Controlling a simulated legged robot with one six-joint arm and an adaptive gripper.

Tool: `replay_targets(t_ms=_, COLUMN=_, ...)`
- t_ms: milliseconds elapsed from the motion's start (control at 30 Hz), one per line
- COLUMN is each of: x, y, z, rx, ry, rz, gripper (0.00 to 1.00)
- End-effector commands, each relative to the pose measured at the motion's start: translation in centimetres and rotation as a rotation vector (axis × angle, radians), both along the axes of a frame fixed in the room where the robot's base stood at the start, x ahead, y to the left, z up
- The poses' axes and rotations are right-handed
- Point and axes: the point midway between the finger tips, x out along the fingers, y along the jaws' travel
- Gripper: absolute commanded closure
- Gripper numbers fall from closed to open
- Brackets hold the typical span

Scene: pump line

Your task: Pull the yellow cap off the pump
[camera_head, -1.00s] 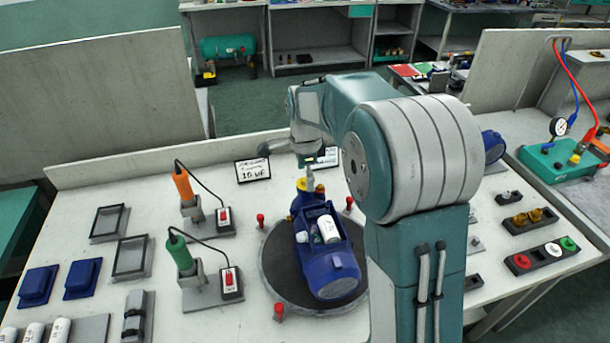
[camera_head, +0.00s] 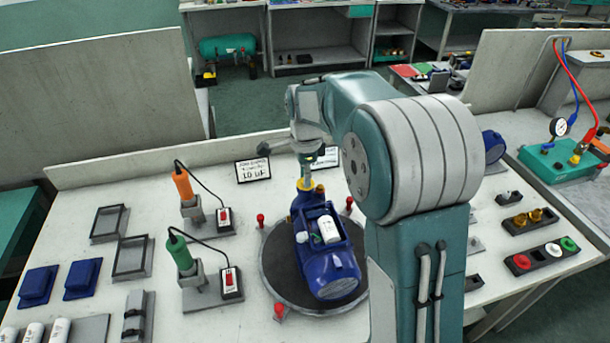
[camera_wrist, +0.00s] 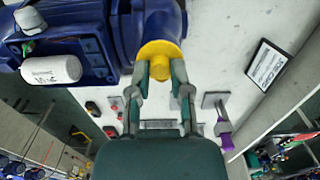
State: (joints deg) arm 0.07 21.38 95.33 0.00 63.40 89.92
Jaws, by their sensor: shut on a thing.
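The blue pump (camera_head: 325,250) lies on a round dark turntable (camera_head: 275,268) on the white bench. The yellow cap (camera_head: 305,184) is at the pump's far end; in the wrist view the cap (camera_wrist: 160,50) shows as a round flange with a narrower part toward me, against the blue pump (camera_wrist: 125,30). My gripper (camera_wrist: 172,72) has its two fingers on both sides of the cap's narrow part and is shut on it. In the head view my gripper (camera_head: 306,168) comes down on the cap from above. The cap appears to be still against the pump's opening.
An orange-handled tool (camera_head: 183,186) and a green-handled tool (camera_head: 180,254) stand in holders left of the turntable. Small red knobs (camera_head: 260,219) surround the turntable. Bench space between the trays and holders is partly clear.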

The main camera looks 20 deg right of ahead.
Motion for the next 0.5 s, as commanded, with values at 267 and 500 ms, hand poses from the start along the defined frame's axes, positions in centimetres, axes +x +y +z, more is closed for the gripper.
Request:
replay_targets(t_ms=267, x=-0.08, y=0.0, z=0.25, rx=0.0, ry=0.0, rz=0.0, gripper=1.0)
replay_targets(t_ms=500, x=-0.03, y=0.0, z=0.29, rx=0.0, ry=-0.001, rz=0.0, gripper=1.0)
